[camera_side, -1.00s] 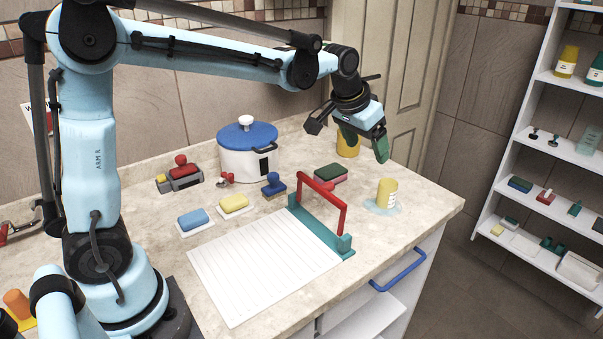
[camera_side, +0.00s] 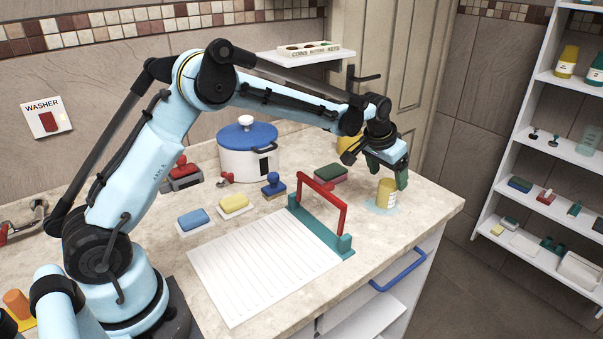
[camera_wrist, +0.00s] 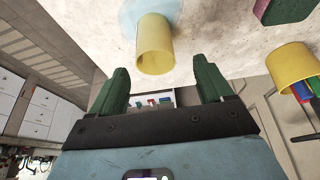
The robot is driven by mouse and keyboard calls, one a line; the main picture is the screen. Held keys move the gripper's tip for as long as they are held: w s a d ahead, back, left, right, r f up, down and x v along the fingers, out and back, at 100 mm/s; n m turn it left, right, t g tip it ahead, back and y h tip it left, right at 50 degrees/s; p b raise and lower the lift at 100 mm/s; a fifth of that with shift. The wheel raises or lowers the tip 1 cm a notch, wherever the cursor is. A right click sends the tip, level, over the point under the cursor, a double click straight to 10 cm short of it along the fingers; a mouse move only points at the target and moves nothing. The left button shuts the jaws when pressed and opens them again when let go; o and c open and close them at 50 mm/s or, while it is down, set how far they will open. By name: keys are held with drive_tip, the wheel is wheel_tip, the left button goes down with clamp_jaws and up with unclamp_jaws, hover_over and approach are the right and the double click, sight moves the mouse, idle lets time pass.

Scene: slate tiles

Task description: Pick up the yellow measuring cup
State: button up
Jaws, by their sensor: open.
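The yellow measuring cup (camera_side: 387,194) stands upright on a pale blue mat (camera_side: 377,210) near the right edge of the counter. In the wrist view the cup (camera_wrist: 155,48) shows at the top middle, beyond the fingertips and in line with the gap between them. My gripper (camera_side: 388,172) is open just above the cup, its green fingers partly in front of the cup's top in the side view. In the wrist view my gripper (camera_wrist: 160,72) has its fingers wide apart with nothing held between them.
A second yellow container (camera_wrist: 292,66) holding coloured items stands behind, partly hidden by my arm in the side view. A green-topped red block (camera_side: 330,174) and a red-handled teal frame (camera_side: 322,205) stand left of the cup. The counter's right edge is close.

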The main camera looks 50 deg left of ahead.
sight(389, 185)
drive_tip(key=x, duration=0.3)
drive_tip(key=shift+s+d+f, duration=0.15)
drive_tip(key=shift+d+f, duration=0.1)
drive_tip(key=shift+f, duration=0.25)
drive_tip(key=shift+x, duration=0.85)
drive_tip(key=c, duration=1.1)
